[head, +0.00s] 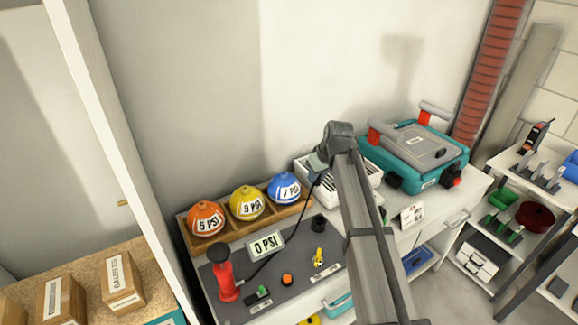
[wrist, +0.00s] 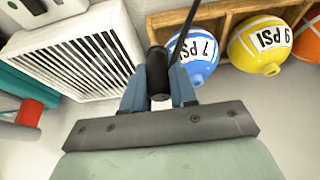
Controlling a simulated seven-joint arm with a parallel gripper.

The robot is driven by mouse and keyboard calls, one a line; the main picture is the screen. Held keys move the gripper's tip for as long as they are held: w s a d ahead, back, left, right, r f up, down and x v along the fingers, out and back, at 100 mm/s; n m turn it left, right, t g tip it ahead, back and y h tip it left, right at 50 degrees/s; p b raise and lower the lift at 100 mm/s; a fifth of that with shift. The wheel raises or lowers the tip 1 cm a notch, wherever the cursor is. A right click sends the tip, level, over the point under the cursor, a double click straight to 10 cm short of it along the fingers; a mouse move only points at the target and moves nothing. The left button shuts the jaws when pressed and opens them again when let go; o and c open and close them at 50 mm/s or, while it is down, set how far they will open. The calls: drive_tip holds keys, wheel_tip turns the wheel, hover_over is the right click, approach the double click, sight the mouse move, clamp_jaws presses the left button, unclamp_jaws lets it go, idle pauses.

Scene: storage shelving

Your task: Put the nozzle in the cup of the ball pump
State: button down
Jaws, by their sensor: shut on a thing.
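My gripper (wrist: 158,92) is shut on the nozzle (wrist: 157,68), a short black cylinder with a thin dark hose (wrist: 183,38) running from it in the wrist view. In the head view my gripper (head: 316,163) is raised above the workbench, near the white slatted box and right of the blue ball; the nozzle is hard to make out there. The hose runs down to the red ball pump (head: 226,274) on the grey mat. A small black cup (head: 319,223) stands at the mat's back right, below my gripper. The pump's display (head: 266,244) reads 0 PSI.
A wooden rack (head: 222,235) holds orange, yellow and blue balls (head: 284,187) behind the mat. A white slatted box (wrist: 75,55) and teal case (head: 415,150) stand to the right. A yellow item (head: 318,257) and an orange knob (head: 287,280) are on the mat.

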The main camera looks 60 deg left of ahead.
drive_tip(key=s+d+f+n+g+h, duration=0.1)
drive_tip(key=d+n, duration=0.4)
drive_tip(key=n, duration=0.5)
drive_tip(key=shift+s+d+f+g+h, duration=0.35)
drive_tip(key=shift+s+f+g, duration=0.3)
drive_tip(key=shift+g, duration=0.55)
drive_tip(key=shift+s+r, duration=0.1)
drive_tip(key=shift+f, duration=2.9)
drive_tip(key=shift+d+f, duration=0.1)
drive_tip(key=shift+f, duration=1.55)
drive_tip(key=c, duration=1.1)
unclamp_jaws()
